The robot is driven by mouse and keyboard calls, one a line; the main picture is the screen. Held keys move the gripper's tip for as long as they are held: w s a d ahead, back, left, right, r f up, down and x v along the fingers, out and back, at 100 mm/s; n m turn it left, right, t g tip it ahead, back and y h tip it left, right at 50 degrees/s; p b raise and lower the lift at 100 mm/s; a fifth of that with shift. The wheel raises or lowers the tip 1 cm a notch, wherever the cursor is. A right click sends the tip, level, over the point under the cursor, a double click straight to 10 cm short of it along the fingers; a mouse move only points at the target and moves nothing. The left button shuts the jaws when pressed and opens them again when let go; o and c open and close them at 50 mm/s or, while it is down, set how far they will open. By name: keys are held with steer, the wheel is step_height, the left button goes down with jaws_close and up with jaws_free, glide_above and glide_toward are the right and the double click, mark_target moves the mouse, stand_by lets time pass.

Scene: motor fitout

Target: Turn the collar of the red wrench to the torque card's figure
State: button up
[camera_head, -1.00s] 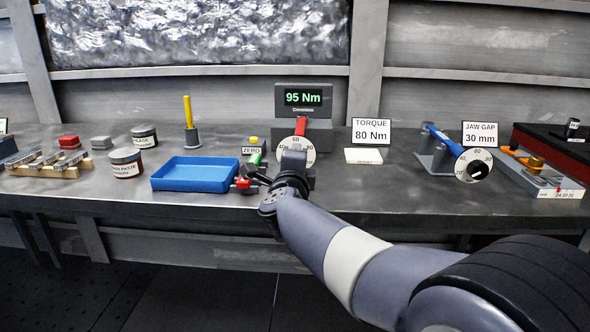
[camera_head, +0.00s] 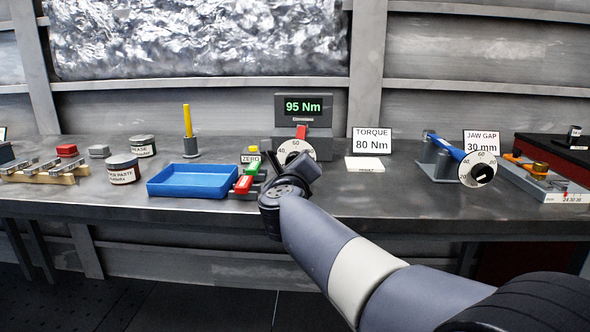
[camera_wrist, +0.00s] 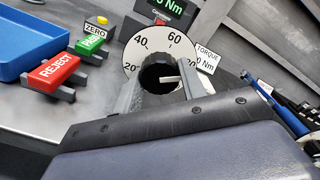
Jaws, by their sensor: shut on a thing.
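The red wrench (camera_head: 301,132) sits in a stand under a display (camera_head: 303,104) that reads 95 Nm. Its white dial (camera_head: 287,152) shows 40 and 60 in the wrist view (camera_wrist: 160,41), with other figures partly cut off by my fingers. The black collar (camera_wrist: 155,72) at the dial's middle lies between the fingers of my gripper (camera_wrist: 163,88), which is shut on it. A pale pointer mark on the collar points right in the wrist view; its exact reading is unclear. The torque card (camera_head: 371,140) reads 80 Nm. In the head view my wrist hides the collar.
A red REJECT button (camera_wrist: 52,73) and a green button (camera_wrist: 90,45) stand left of the gripper, with a yellow ZERO button (camera_head: 253,150) behind. A blue tray (camera_head: 193,181) lies further left. A white pad (camera_head: 365,163) and a blue wrench (camera_head: 446,147) with its own dial are at right.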

stand_by(0.3)
steer(key=o, duration=1)
steer(key=s, duration=0.5)
steer(key=s+p, duration=0.1)
steer(key=s, duration=0.4)
steer(key=shift+s+a, duration=0.2)
steer(key=shift+s, duration=0.2)
